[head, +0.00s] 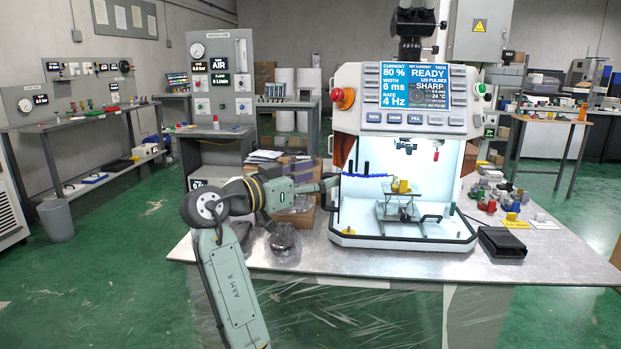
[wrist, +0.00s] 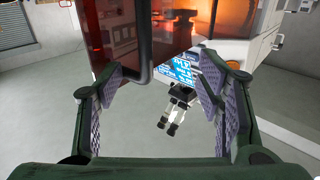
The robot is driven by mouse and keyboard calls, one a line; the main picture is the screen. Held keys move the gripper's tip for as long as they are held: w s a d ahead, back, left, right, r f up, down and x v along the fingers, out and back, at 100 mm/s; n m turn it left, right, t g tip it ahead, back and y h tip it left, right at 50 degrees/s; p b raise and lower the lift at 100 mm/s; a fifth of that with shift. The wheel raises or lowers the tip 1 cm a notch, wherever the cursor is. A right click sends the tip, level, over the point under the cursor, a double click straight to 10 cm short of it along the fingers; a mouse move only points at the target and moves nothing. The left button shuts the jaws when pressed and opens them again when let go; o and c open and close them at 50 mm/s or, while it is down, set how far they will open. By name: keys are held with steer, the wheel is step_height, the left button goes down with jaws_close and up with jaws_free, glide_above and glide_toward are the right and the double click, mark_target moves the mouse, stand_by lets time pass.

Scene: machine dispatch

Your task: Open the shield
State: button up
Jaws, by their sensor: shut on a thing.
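The shield (wrist: 118,38) is a translucent red-brown panel in the upper left of the wrist view. Its dark handle-like edge bar (wrist: 145,50) runs down between my fingers. My gripper (wrist: 158,92) is shut on this bar, though the exact contact is hard to make out. In the head view my gripper (head: 328,184) is at the left front edge of the white machine (head: 345,118). The lit chamber (head: 375,160) shows through the machine's front, with a yellow part (head: 400,186) on a small stand inside.
The machine's screen (head: 415,86) reads READY. A red stop button (head: 344,98) sticks out at its upper left. The table (head: 310,258) holds a dark tray (head: 502,243) and several small coloured parts at right. Boxes stand behind my forearm. Green floor lies open at left.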

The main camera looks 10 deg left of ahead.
steer(key=o, duration=0.4)
steer(key=shift+w+d, duration=0.35)
steer(key=shift+w, duration=0.15)
steer(key=shift+c, duration=0.2)
steer(key=shift+s+a, duration=0.15)
steer(key=shift+a, duration=0.2)
steer(key=shift+c, duration=0.9)
steer(key=shift+s+a, duration=0.1)
steer(key=shift+a, duration=0.05)
steer(key=shift+c, duration=0.6)
steer(key=shift+s+a+f, duration=0.1)
steer(key=shift+s+a, duration=0.15)
steer(key=shift+c, duration=0.7)
steer(key=v, duration=1.1)
steer(key=shift+s, duration=0.3)
steer(key=shift+c, duration=0.7)
